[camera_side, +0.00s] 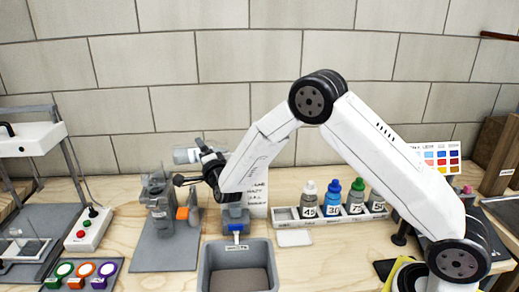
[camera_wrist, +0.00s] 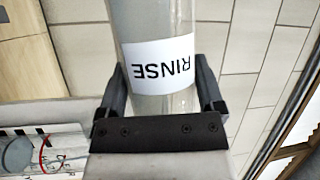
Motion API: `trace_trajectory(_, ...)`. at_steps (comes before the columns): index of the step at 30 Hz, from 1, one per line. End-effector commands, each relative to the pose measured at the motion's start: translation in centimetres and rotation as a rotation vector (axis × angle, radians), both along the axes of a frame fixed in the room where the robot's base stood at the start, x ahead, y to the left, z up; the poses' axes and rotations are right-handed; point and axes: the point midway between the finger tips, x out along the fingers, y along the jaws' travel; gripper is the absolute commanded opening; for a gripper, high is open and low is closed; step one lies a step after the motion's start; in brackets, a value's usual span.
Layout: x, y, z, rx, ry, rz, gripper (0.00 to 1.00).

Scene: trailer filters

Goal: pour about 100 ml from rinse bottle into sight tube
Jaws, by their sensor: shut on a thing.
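The rinse bottle (camera_wrist: 155,22) is a clear, pale cylinder with a white label reading RINSE, which appears upside down in the wrist view. My gripper (camera_wrist: 164,92) is shut around it, one finger on each side. In the side view, the bottle (camera_side: 186,155) lies nearly level in my gripper (camera_side: 208,164), held above the bench. Its end points left, over a grey fixture (camera_side: 158,205). I cannot make out for sure which thing is the sight tube. No stream of liquid is visible, and the level inside the bottle cannot be told.
A grey tub (camera_side: 236,250) stands at the front, with a blue-and-grey block behind it. Several numbered bottles stand in a white rack (camera_side: 285,214) to the right. A red-button box (camera_side: 90,229) is on the left. A tiled wall closes the back.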

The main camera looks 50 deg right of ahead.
Motion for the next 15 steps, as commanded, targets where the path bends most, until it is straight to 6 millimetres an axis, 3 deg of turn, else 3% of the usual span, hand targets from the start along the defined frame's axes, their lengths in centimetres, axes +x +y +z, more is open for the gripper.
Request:
trace_trajectory(8,0.8,0.7,0.3,-0.149,0.145,0.001,0.00)
trace_trajectory(11,0.5,0.4,-0.9,-0.235,0.235,-0.001,0.00)
trace_trajectory(15,0.3,0.1,-0.4,-0.331,0.328,-0.002,0.00)
